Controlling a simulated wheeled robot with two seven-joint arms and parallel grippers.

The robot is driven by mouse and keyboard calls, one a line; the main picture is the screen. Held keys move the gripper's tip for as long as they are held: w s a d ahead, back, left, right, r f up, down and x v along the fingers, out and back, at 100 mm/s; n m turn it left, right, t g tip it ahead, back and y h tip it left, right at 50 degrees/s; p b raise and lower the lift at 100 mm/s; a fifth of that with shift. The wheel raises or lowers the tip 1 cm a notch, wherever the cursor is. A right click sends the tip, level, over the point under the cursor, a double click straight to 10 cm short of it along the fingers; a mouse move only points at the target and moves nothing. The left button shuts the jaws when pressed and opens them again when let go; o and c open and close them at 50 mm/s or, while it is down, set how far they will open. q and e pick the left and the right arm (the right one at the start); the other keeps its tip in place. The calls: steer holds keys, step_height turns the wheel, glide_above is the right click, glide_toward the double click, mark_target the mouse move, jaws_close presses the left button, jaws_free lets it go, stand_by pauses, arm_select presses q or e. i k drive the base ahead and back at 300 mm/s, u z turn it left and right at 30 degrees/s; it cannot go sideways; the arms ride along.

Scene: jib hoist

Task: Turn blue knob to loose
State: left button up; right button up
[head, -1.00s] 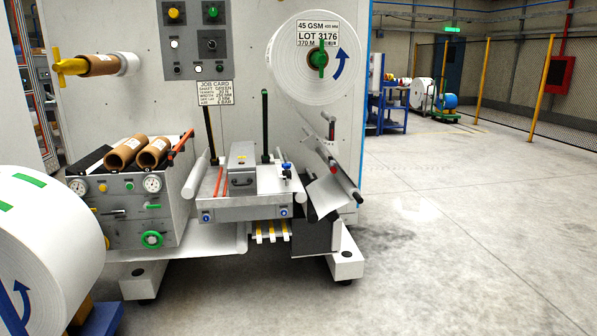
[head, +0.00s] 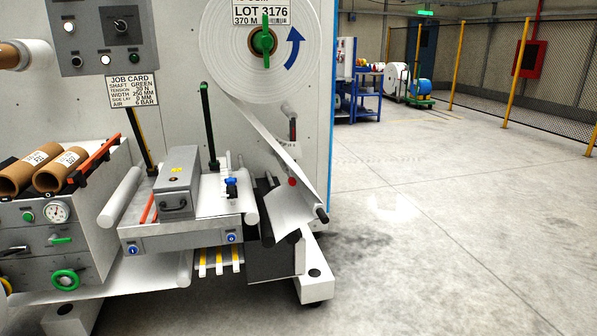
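Two small blue knobs sit on the front face of the machine's grey splice table, one at its left end (head: 133,250) and one at its right end (head: 231,237). A small blue piece (head: 231,186) also stands on the right part of the table top. The pictures do not show whether any of them is tight or loose. Neither of my grippers is in view.
A grey box with a handle (head: 177,187) lies on the table. Left of it are brown cores (head: 38,168) on a gauge panel with a green handwheel (head: 65,281). A large white roll (head: 220,60) hangs above. Open concrete floor (head: 430,240) lies to the right.

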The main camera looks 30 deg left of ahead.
mark_target(230, 181)
steer(key=i, duration=1.15)
steer(key=u, duration=0.4)
